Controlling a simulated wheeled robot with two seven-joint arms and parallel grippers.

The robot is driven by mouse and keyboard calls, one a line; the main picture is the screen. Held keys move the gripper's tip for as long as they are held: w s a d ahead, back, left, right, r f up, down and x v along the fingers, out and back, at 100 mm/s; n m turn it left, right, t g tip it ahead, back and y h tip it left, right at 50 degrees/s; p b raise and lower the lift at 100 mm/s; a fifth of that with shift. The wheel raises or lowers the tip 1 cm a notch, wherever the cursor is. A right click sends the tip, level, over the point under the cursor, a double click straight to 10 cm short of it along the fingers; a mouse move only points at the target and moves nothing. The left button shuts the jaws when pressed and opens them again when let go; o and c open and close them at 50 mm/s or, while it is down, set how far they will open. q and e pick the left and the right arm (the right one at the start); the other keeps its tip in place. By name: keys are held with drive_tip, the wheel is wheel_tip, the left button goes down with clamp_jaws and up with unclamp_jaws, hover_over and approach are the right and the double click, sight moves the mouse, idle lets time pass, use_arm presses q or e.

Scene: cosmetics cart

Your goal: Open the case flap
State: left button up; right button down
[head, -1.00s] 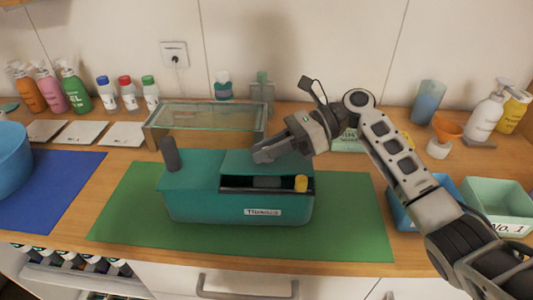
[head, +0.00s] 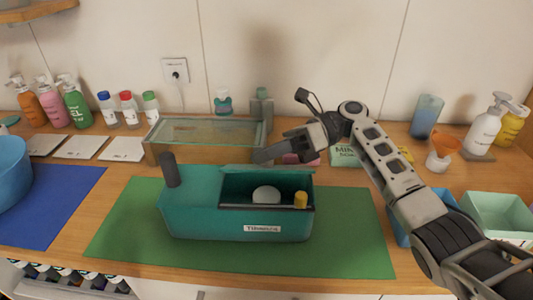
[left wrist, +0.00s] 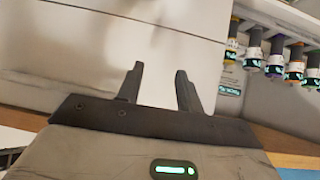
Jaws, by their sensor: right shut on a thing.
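The teal case (head: 200,217) stands on the green mat (head: 350,240) in the head view. Its flap (head: 240,169) is raised at the back, and the right part of the case lies open. Inside are a white round thing (head: 266,195) and a yellow-capped item (head: 301,199). A dark post (head: 170,170) stands at the case's left end. My right gripper (head: 262,156) is at the flap's upper edge, shut on it; the exact contact is small. My left gripper (left wrist: 158,88) shows only in the left wrist view, open and empty, in front of white drawer fronts.
A glass-topped box (head: 205,132) stands close behind the case. Teal and blue bins (head: 497,217) are at the right, a blue mat (head: 50,205) and a blue bowl (head: 10,170) at the left. Pump bottles (head: 75,103) line the back wall. The mat's right part is clear.

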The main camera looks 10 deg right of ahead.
drive_tip(key=c, duration=1.3)
unclamp_jaws()
drive_tip(key=shift+w+d, duration=0.1)
drive_tip(key=shift+d, duration=0.2)
use_arm(q)
drive_tip(key=shift+w+d+f+b, duration=0.15)
drive_tip(key=shift+f+b, duration=0.3)
drive_tip(key=shift+b, duration=0.55)
drive_tip(key=shift+s+d+f+b, duration=0.15)
drive_tip(key=shift+f+b, duration=0.3)
drive_tip(key=shift+b, duration=0.55)
use_arm(e)
drive_tip(key=shift+v, duration=7.65)
use_arm(q)
drive_tip(key=shift+w, duration=0.1)
use_arm(e)
drive_tip(key=shift+r, duration=0.1)
